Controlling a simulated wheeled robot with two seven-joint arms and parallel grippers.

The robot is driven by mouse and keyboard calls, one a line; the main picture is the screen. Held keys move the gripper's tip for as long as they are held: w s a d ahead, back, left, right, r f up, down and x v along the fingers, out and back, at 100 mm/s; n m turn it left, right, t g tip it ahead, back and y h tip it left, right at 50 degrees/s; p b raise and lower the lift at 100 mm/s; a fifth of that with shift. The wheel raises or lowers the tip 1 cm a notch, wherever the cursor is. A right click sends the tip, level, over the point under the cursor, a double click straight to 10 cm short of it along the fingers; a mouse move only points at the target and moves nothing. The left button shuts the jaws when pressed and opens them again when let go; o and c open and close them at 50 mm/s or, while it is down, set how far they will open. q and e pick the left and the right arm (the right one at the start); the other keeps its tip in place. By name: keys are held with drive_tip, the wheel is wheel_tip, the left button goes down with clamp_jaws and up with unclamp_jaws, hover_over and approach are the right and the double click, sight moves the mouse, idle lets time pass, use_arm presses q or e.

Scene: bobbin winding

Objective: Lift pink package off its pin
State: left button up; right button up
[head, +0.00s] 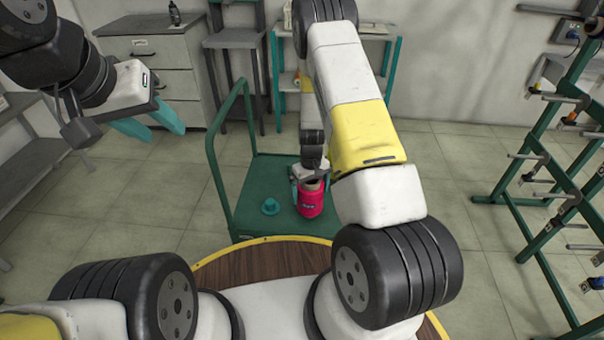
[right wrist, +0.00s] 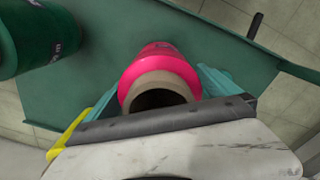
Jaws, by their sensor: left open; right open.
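The pink package (head: 311,203) is a bright pink bobbin on a brown tube, standing on the green cart. In the right wrist view the package (right wrist: 157,65) shows its tube's dark open end; its pin is hidden. My right gripper (right wrist: 160,92) is open, with one teal finger on each side of the package at the tube end. I cannot tell whether the fingers touch it. In the head view my right gripper (head: 310,180) is partly hidden by its own arm. My left gripper (head: 148,127) is open and empty, high at the left, away from the cart.
A green cylinder (right wrist: 38,35) is close by in the right wrist view. A pegged rack (head: 545,160) stands right; a cabinet (head: 155,60) stands behind.

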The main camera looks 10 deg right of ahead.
drive_tip(key=c, duration=1.6)
drive_tip(key=shift+o, duration=0.2)
wheel_tip(320, 180, up, 10)
